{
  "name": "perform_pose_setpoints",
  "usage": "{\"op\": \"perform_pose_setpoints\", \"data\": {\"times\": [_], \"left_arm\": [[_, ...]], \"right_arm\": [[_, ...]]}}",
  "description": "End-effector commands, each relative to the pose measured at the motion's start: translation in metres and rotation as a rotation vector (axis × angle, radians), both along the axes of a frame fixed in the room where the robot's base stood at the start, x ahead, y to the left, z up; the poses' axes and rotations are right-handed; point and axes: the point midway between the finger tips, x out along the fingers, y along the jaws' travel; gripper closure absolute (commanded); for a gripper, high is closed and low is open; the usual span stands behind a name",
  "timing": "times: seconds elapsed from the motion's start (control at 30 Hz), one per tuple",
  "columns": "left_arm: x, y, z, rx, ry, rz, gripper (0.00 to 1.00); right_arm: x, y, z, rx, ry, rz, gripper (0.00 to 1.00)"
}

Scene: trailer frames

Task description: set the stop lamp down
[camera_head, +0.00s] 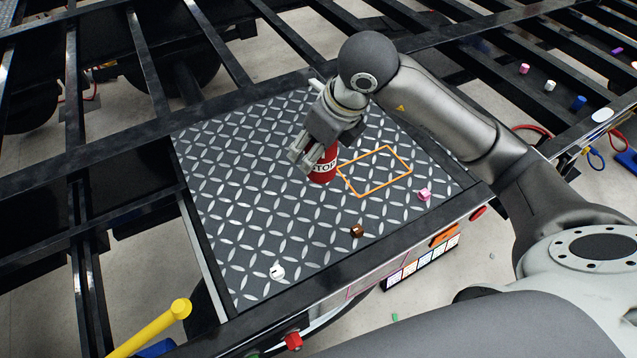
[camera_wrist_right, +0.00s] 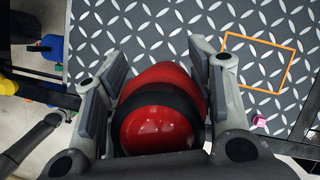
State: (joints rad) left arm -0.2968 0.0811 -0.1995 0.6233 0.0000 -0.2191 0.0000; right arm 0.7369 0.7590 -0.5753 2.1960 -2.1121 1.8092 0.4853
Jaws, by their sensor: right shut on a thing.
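The red stop lamp (camera_head: 324,168) with white lettering is in my right gripper (camera_head: 308,152), over the diamond plate deck (camera_head: 230,215). In the right wrist view the lamp (camera_wrist_right: 158,128) shows as a red dome with a dark band, between the two fingers of the right gripper (camera_wrist_right: 160,85). The gripper is shut on it. An orange outlined rectangle (camera_head: 362,194) is marked on the deck, just right of the lamp. I cannot tell whether the lamp's underside touches the deck. My left gripper is not in view.
A pink piece (camera_head: 424,194), a brown piece (camera_head: 357,230) and a white piece (camera_head: 277,271) lie on the deck. Dark frame rails (camera_head: 150,65) surround the deck. A yellow bar (camera_head: 150,328) stands at the lower left. The deck's left part is clear.

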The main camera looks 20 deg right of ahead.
Motion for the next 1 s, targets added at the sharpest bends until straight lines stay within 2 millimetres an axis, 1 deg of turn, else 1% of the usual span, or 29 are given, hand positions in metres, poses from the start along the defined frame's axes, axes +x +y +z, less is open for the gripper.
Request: {"op": "perform_pose_setpoints", "data": {"times": [0.03,0.1,0.2,0.27,0.37,0.47,0.6,0.67,0.73,0.83,1.0], "left_arm": [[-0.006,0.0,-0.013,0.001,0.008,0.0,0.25],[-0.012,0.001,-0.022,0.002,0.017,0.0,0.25],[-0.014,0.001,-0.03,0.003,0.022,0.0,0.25],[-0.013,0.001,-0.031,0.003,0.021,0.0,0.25],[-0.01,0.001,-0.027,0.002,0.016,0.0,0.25],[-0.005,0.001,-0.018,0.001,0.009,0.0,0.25],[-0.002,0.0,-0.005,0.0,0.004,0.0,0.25],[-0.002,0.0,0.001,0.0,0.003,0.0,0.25],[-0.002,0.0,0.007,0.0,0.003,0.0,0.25],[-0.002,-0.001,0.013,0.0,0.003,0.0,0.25],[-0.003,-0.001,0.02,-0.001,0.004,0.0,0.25]], "right_arm": [[0.0,0.0,-0.013,0.0,-0.001,0.0,0.77],[0.0,0.0,-0.021,0.0,-0.001,0.0,0.77],[0.0,0.0,-0.028,0.0,-0.001,0.0,0.77],[0.001,-0.001,-0.03,0.0,-0.001,0.0,0.77],[0.004,-0.009,-0.034,0.0,0.002,-0.003,0.77],[0.011,-0.027,-0.04,-0.002,0.007,-0.007,0.77],[0.026,-0.059,-0.055,-0.003,0.009,-0.008,0.77],[0.032,-0.072,-0.061,0.0,0.008,-0.007,0.77],[0.039,-0.088,-0.069,-0.002,0.007,-0.007,0.77],[0.045,-0.101,-0.092,-0.001,0.008,-0.004,0.77],[0.055,-0.117,-0.115,0.001,0.002,-0.001,0.77]]}}
